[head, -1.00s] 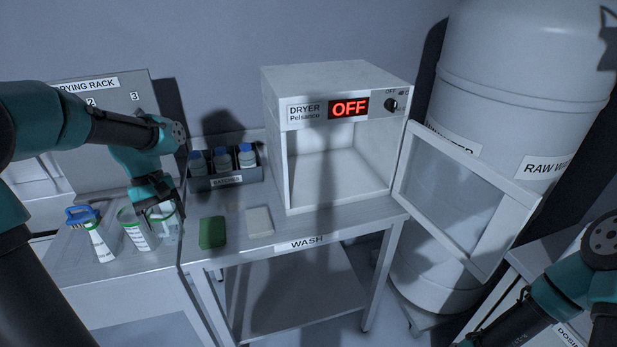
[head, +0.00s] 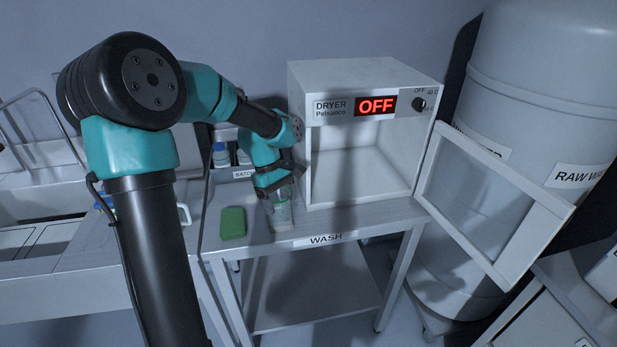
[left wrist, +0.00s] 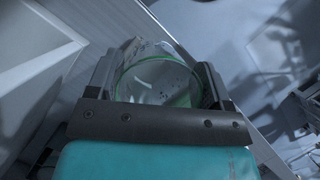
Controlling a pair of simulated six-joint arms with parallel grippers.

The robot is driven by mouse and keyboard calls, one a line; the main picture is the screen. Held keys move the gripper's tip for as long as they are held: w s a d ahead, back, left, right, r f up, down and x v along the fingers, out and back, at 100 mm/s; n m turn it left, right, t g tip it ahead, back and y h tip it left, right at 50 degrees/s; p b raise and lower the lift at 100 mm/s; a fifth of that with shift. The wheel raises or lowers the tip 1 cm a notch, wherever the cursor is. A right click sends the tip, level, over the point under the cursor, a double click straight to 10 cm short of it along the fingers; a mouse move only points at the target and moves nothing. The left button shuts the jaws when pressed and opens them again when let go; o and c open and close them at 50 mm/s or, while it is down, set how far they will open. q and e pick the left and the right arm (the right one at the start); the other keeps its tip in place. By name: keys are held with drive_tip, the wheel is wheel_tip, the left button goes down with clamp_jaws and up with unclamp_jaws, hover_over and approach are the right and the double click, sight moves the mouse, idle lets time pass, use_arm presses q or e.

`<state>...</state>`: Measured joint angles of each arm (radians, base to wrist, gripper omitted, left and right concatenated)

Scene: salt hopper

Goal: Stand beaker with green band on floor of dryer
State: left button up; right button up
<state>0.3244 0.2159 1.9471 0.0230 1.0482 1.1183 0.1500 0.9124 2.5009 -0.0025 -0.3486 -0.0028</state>
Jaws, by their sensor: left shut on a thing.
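My left gripper (head: 277,188) is shut on a clear glass beaker with a green band (head: 282,213), held upright over the wash table in front of the dryer's left side. In the left wrist view the beaker (left wrist: 158,82) sits between the two fingers, its green band showing as a ring. Whether its base touches the table is hard to tell. The dryer (head: 355,165) is a white box whose front is open, its floor (head: 355,190) bare. Its display reads OFF. My right gripper is not in view.
The dryer door (head: 482,205) hangs open to the right, before a large white tank (head: 545,110). A green sponge (head: 233,223) lies on the wash table (head: 385,215) left of the beaker. A rack of blue-capped bottles (head: 222,156) stands behind, partly hidden by my arm.

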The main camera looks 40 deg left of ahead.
use_arm(q)
drive_tip(key=shift+w+a, duration=0.1)
drive_tip(key=w+a+f, duration=0.1)
drive_tip(key=w+a, duration=0.9)
drive_tip(key=shift+w+a+f, duration=0.2)
drive_tip(key=shift+w+a, duration=0.1)
drive_tip(key=shift+a, duration=0.1)
drive_tip(key=shift+w+a+f, duration=0.1)
drive_tip(key=shift+f, duration=0.8)
drive_tip(key=shift+w+a+f, duration=0.1)
drive_tip(key=shift+f, duration=0.8)
drive_tip(key=shift+f, duration=0.1)
drive_tip(key=o, duration=1)
drive_tip(key=shift+c, duration=0.2)
